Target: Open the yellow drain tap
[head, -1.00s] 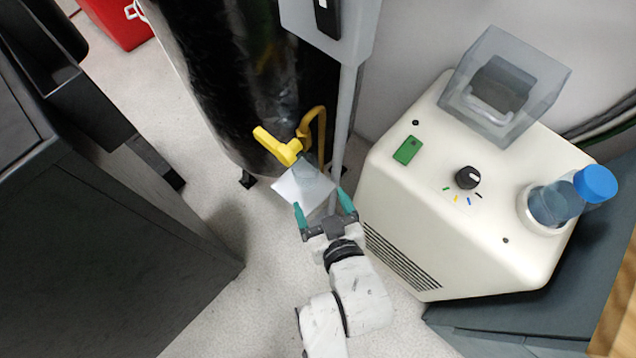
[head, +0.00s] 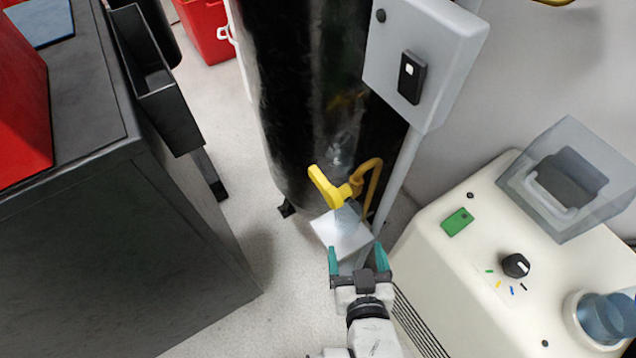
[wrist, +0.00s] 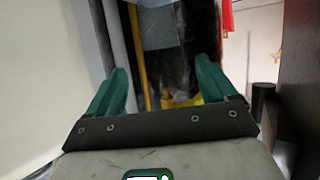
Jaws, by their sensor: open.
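The yellow drain tap (head: 336,189) sits low on the front of a black tank (head: 300,95), with its handle pointing up and left in the head view. A yellow pipe (head: 369,178) bends down beside it. My gripper (head: 357,260) is open and empty, below and slightly right of the tap and apart from it. A pale translucent sheet (head: 343,234) shows between the gripper and the tap. In the wrist view my gripper (wrist: 160,90) has its teal fingers spread, and part of the yellow tap (wrist: 185,101) shows low between them, partly hidden.
A grey post and switch box (head: 425,60) stand right of the tap. A cream machine (head: 480,270) with a knob is at the right. A dark cabinet (head: 100,240) is at the left. Speckled floor (head: 245,215) lies free between cabinet and tank. A red bin (head: 207,30) is behind.

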